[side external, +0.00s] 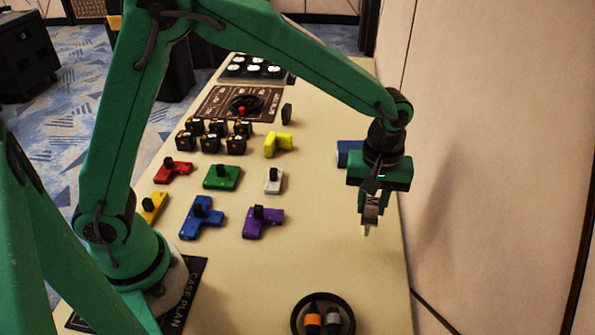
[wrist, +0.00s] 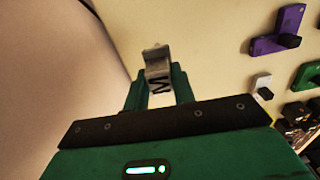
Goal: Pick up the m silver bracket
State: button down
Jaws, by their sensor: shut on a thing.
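The silver bracket (side external: 371,213), marked with an M, is between the fingers of my gripper (side external: 370,200). The gripper points down over the right side of the table and is shut on the bracket. The bracket is held above the tabletop, its lower end hanging free below the fingers. In the wrist view the bracket (wrist: 156,62) sticks out past the green fingertips (wrist: 158,82), with the black M facing the camera. The fingers hide part of its sides.
Coloured pieces with black knobs, such as the purple one (side external: 263,222) and the white one (side external: 274,181), lie left of my gripper. A blue block (side external: 348,153) shows partly behind it. A black ring (side external: 297,320) is at the front. The wall (side external: 490,130) is close on the right.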

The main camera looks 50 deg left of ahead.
jog(key=s+d+r, duration=0.4)
jog(key=s+r, duration=0.1)
jog(key=s, duration=0.1)
jog(key=shift+s+d, duration=0.25)
jog(key=shift+d, duration=0.1)
jog(key=shift+w, duration=0.15)
